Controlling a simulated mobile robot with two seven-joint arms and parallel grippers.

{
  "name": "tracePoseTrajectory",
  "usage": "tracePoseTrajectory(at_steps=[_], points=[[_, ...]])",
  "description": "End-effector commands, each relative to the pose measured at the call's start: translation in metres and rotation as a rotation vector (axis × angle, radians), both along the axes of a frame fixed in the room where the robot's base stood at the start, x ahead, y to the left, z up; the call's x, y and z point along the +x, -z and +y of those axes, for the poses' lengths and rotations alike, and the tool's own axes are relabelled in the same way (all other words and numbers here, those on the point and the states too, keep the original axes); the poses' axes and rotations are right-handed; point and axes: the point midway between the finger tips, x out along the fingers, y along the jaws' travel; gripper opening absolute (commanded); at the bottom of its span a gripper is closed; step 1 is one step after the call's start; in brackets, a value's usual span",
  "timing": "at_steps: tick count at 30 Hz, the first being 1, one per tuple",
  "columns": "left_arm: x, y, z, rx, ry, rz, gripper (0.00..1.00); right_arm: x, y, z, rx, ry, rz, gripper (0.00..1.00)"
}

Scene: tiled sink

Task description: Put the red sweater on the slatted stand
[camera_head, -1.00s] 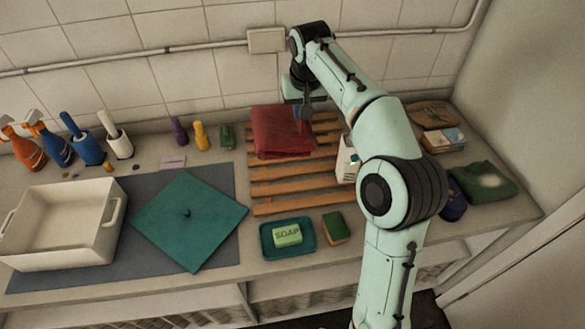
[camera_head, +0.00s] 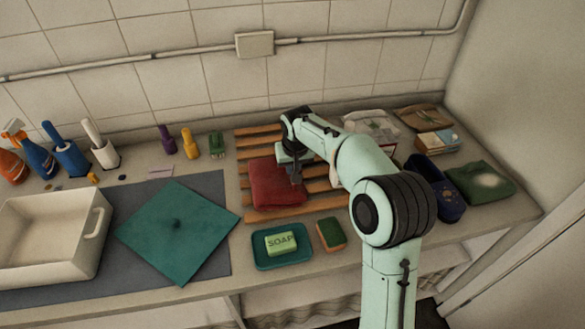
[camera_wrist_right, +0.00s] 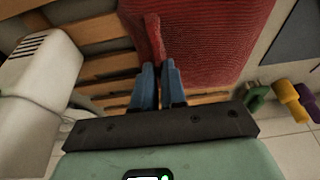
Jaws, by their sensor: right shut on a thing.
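My right gripper (camera_head: 296,176) is at the sweater's right edge. In the right wrist view, the blue fingers (camera_wrist_right: 158,72) are shut on a raised fold of the sweater (camera_wrist_right: 205,35), and slats (camera_wrist_right: 98,68) run beneath. My left gripper is not in view.
A teal tray with soap (camera_head: 283,260) and a sponge (camera_head: 331,234) are in front of the stand. A dark blue caddy (camera_head: 437,185) and green cloth (camera_head: 482,181) lie right.

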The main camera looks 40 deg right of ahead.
Motion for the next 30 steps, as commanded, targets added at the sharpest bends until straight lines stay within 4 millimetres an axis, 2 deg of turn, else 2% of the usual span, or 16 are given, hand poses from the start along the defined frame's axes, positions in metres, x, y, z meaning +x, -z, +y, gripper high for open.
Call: tracePoseTrajectory(at_steps=[12,13,15,24,28,30], points=[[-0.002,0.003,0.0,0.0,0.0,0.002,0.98,0.0,0.006,0.0,0.0,0.0,-0.001,0.0],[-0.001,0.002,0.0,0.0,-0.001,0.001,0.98,0.0,0.006,0.0,0.0,0.0,-0.001,0.21],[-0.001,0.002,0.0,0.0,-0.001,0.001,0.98,0.0,0.005,0.0,0.0,0.0,-0.001,0.36],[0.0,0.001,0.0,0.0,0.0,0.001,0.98,0.0,0.003,0.0,0.0,0.0,-0.001,0.36],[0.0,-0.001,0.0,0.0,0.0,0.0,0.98,-0.002,-0.009,0.002,-0.001,-0.002,-0.004,0.36],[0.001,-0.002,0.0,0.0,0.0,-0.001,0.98,-0.005,-0.021,0.003,-0.001,-0.002,-0.006,0.36]])
